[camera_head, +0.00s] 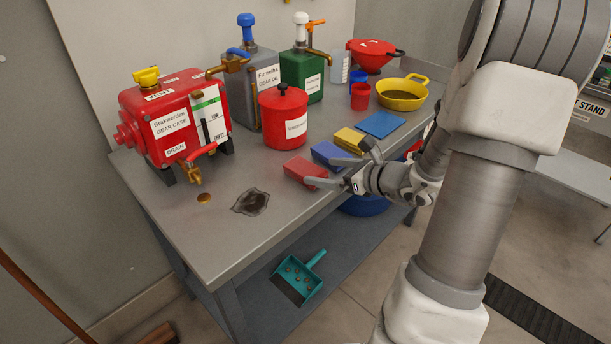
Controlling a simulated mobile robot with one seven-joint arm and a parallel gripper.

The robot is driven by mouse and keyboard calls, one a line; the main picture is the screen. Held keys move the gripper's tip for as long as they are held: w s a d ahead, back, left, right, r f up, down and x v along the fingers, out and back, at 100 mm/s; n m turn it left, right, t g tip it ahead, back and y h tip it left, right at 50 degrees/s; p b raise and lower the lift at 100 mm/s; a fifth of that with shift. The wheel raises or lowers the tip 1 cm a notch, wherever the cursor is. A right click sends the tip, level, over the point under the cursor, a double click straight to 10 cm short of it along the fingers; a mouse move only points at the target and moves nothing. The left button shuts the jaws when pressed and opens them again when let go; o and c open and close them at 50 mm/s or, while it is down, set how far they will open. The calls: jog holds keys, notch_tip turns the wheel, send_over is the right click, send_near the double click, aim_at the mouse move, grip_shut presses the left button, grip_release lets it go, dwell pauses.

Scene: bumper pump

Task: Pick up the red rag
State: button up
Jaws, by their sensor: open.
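The red rag (303,171) is a folded, flat block lying on the grey workbench near its front edge. It is the nearest in a row of folded rags. My gripper (322,171) reaches in from the right at the bench's front edge. Its fingers are spread apart and hold nothing. One finger lies over or beside the right end of the red rag; I cannot tell whether it touches. The blue rag (328,154) lies just behind, close to the other finger.
A yellow rag (349,139) and a lighter blue one (381,124) continue the row. A red can (284,118) and red gear case (172,122) stand behind. A dark stain (250,201) marks the bench at left. A teal dustpan (299,279) lies on the lower shelf.

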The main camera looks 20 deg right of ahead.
aim_at(314, 172)
jog(key=b+x, duration=0.1)
jog(key=x, duration=0.4)
jog(key=shift+s+a+f+b, duration=0.2)
jog(key=shift+s+f+b, duration=0.1)
jog(key=shift+b, duration=0.05)
jog(key=shift+w+a+f, duration=0.1)
jog(key=shift+w+a, duration=0.05)
jog(key=shift+w, duration=0.3)
jog(key=c, duration=1.2)
